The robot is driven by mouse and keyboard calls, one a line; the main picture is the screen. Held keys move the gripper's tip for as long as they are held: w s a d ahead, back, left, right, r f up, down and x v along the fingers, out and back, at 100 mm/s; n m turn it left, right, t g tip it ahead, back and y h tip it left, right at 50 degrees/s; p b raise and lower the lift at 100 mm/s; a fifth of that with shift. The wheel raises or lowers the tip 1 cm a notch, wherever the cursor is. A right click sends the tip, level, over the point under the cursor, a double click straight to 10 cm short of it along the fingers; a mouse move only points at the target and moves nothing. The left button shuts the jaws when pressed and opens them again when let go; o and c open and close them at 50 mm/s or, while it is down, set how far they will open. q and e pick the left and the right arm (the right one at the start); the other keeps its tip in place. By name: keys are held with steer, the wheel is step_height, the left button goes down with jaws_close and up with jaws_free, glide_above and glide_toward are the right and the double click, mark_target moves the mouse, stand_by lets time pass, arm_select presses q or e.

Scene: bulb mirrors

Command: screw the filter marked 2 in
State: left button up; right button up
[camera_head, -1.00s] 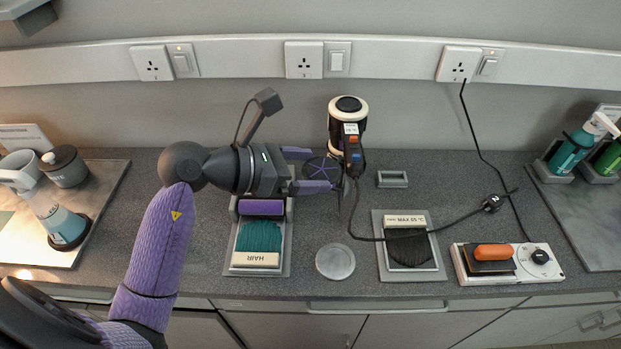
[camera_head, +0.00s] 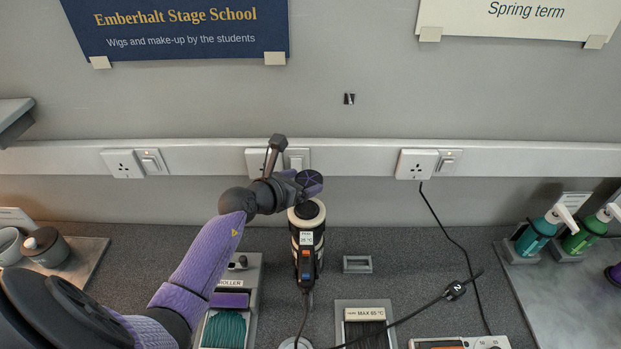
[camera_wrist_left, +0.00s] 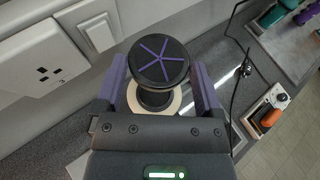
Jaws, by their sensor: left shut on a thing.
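A black round disc (camera_head: 308,183) with purple spokes, which looks like the filter, is held between the fingers of my left gripper (camera_head: 298,186). The gripper is shut on it, and the disc also shows in the left wrist view (camera_wrist_left: 160,62). No number can be read on it. A black hair dryer (camera_head: 307,240) with a cream ring stands upright just below the disc in the head view. In the left wrist view the cream ring (camera_wrist_left: 178,102) shows beneath the disc; whether they touch cannot be told. My right gripper is not in view.
A teal hair tray (camera_head: 224,328) and a dark tray (camera_head: 365,313) stand in front. Pump bottles (camera_head: 537,237) stand right.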

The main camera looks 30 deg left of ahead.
mark_target(309, 206)
arm_select(q)
steer(key=shift+s+d+r, duration=0.1)
steer(key=shift+s+r, duration=0.15)
steer(key=shift+s, duration=0.6)
steer(key=shift+w, duration=0.25)
steer(key=shift+f, duration=0.2)
step_height(309, 206, down, 6)
steer(key=b, duration=0.4)
steer(key=shift+s+r, duration=0.1)
steer(key=shift+r, duration=0.1)
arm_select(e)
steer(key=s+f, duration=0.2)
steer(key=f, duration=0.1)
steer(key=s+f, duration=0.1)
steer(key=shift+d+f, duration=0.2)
arm_select(q)
steer(key=shift+f+b, duration=0.85)
steer(key=shift+f, duration=0.15)
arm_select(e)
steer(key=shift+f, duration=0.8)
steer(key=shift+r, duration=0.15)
arm_select(q)
steer(key=o, duration=0.6)
steer(key=c, duration=0.8)
